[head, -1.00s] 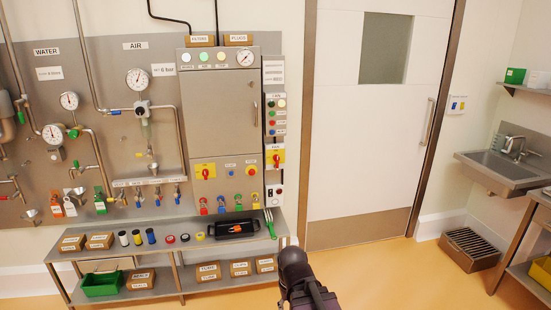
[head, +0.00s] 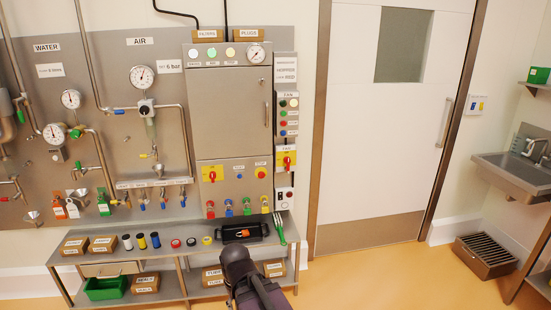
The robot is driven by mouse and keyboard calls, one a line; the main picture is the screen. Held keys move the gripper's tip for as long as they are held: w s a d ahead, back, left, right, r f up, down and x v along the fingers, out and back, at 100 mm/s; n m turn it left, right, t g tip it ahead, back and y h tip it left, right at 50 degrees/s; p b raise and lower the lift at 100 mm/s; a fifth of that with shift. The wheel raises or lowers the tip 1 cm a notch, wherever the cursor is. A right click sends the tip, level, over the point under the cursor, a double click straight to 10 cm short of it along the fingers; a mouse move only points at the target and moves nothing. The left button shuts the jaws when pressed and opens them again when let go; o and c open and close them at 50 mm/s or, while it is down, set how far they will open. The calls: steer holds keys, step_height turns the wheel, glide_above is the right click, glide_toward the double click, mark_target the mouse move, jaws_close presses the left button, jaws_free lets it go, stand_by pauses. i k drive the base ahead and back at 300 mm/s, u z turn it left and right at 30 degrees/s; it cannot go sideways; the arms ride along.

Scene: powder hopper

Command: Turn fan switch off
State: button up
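A narrow grey control column stands at the right side of the steel cabinet (head: 232,110). On its lower part is a rotary switch (head: 288,161) with a red handle on a yellow plate. The handle looks close to upright. A small label sits just above this switch, too small to read for sure. Higher up, under what looks like a FAN label (head: 288,94), is a column of small coloured buttons or lamps (head: 289,124). A dark, rounded part of my arm rises from the bottom, below and left of the switch and apart from it. No gripper fingers show.
A low steel bench (head: 185,262) with a black tray (head: 257,233) and a green-handled fork (head: 279,229) stands below.

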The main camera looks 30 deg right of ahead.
mark_target(287, 160)
steer(key=u, duration=0.1)
steer(key=i, duration=1.35)
steer(key=z, duration=0.7)
